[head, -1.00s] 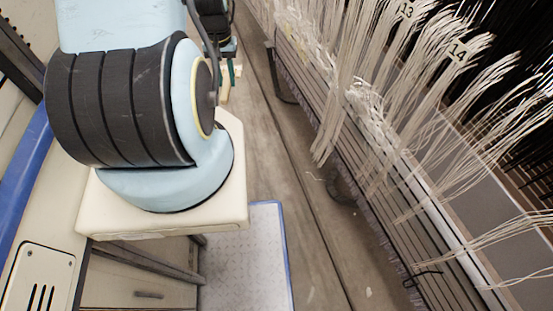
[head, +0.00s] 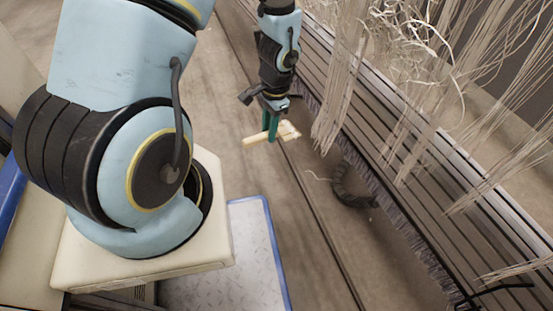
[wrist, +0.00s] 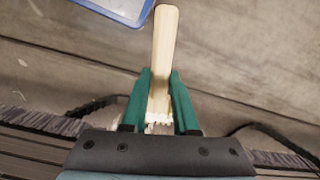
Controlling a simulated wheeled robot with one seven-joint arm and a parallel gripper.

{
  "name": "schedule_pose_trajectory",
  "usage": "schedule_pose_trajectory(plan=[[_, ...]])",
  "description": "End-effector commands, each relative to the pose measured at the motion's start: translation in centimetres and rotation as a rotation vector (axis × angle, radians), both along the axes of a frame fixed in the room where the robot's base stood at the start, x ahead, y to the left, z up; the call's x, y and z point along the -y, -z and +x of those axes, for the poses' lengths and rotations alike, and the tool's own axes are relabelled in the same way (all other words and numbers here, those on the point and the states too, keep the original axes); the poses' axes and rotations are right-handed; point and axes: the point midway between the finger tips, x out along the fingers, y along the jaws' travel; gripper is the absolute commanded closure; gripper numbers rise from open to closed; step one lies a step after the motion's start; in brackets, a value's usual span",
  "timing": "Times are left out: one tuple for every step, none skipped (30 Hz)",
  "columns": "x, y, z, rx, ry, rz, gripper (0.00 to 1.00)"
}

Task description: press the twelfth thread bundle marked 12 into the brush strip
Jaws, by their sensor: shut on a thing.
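My gripper (head: 270,122) has green fingers, shut on a pale wooden-handled tool (head: 256,140). In the head view it holds the tool roughly level above the floor, left of the rack. In the wrist view the tool's handle (wrist: 166,38) points up from between the fingers (wrist: 160,100), and its pale rough end is near the palm. The brush strip looks like the grey bristly fringe (head: 405,238) along the rack's near edge; it also shows in the wrist view (wrist: 40,122). Pale thread bundles (head: 334,105) hang over the rack. No number 12 is legible.
The slatted rack (head: 460,230) runs diagonally along the right. A dark curved object (head: 350,188) lies under its edge. A blue-edged grey plate (head: 232,250) is beside my base. The floor (head: 310,215) between plate and rack is mostly clear.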

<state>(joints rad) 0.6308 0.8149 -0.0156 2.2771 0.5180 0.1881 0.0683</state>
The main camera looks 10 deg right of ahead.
Motion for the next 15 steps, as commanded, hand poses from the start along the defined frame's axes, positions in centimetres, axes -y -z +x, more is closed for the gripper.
schedule_pose_trajectory(plan=[[0.5,2.1,-0.5,-0.003,0.041,0.003,1.0],[0.7,2.5,-0.8,-0.004,0.061,0.005,1.0],[1.0,3.0,-1.1,-0.005,0.087,0.008,1.0],[1.2,3.3,-1.3,-0.006,0.101,0.009,1.0],[1.3,3.6,-1.4,-0.007,0.114,0.011,1.0],[1.5,3.8,-1.6,-0.007,0.129,0.012,1.0],[1.5,3.9,-1.7,-0.008,0.138,0.013,1.0],[1.6,4.0,-1.8,-0.009,0.144,0.012,1.0],[1.7,4.0,-1.8,-0.009,0.15,0.013,1.0],[1.8,4.0,-1.8,-0.009,0.153,0.013,1.0],[2.0,4.0,-1.8,-0.009,0.154,0.014,1.0],[2.2,3.9,-1.8,-0.009,0.155,0.014,1.0],[2.4,3.9,-1.7,-0.008,0.155,0.013,1.0],[2.6,3.9,-1.6,-0.008,0.155,0.012,1.0],[3.0,3.9,-1.6,-0.008,0.154,0.012,1.0]])
